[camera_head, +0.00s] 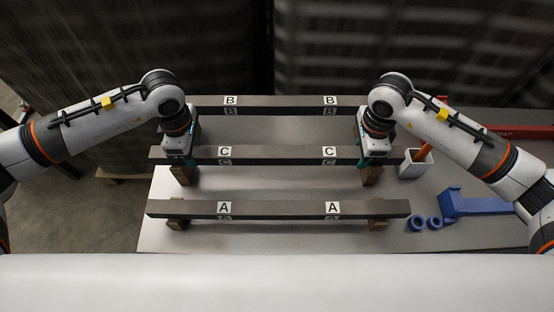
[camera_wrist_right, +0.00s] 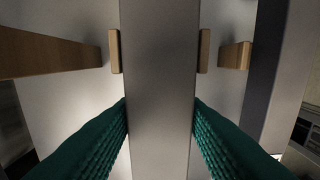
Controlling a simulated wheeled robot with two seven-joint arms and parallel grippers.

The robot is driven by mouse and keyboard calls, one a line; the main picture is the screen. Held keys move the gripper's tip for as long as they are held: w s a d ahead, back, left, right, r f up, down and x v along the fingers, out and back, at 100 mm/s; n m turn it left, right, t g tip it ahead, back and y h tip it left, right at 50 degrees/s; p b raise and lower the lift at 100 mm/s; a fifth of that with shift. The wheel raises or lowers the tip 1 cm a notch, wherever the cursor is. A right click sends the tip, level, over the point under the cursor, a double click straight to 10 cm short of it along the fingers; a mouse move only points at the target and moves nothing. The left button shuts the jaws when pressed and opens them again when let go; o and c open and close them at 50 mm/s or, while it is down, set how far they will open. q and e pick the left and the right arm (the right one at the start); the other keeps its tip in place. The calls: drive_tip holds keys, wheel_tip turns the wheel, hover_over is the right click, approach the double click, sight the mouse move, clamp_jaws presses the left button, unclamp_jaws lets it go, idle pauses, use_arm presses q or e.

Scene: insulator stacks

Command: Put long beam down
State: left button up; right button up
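Three long grey beams lie parallel, left to right, in the head view. They are the far beam B (camera_head: 275,100), the middle beam C (camera_head: 260,153) and the near beam A (camera_head: 278,208). My left gripper (camera_head: 186,160) is at beam C's left part; whether its fingers press on it is hidden. My right gripper (camera_head: 364,157) is at beam C's right part. In the right wrist view beam C (camera_wrist_right: 160,90) runs between its teal fingers (camera_wrist_right: 160,115), which lie against both sides. Wooden supports (camera_head: 371,176) show under beam C; whether it rests on them is unclear.
Beam A sits on wooden supports (camera_head: 176,225) on the grey table (camera_head: 300,240). At the right are a white cup (camera_head: 414,165) with an orange handle in it, blue rings (camera_head: 417,224) and a blue tool (camera_head: 475,205). Bare table shows between beams C and A.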

use_arm(q)
drive_tip(key=shift+o, duration=1.3)
drive_tip(key=shift+r, duration=0.1)
use_arm(e)
drive_tip(key=shift+o, duration=1.3)
drive_tip(key=shift+r, duration=0.1)
drive_tip(key=shift+r, duration=0.4)
use_arm(q)
wheel_tip(320, 180, up, 12)
use_arm(e)
wheel_tip(320, 180, up, 11)
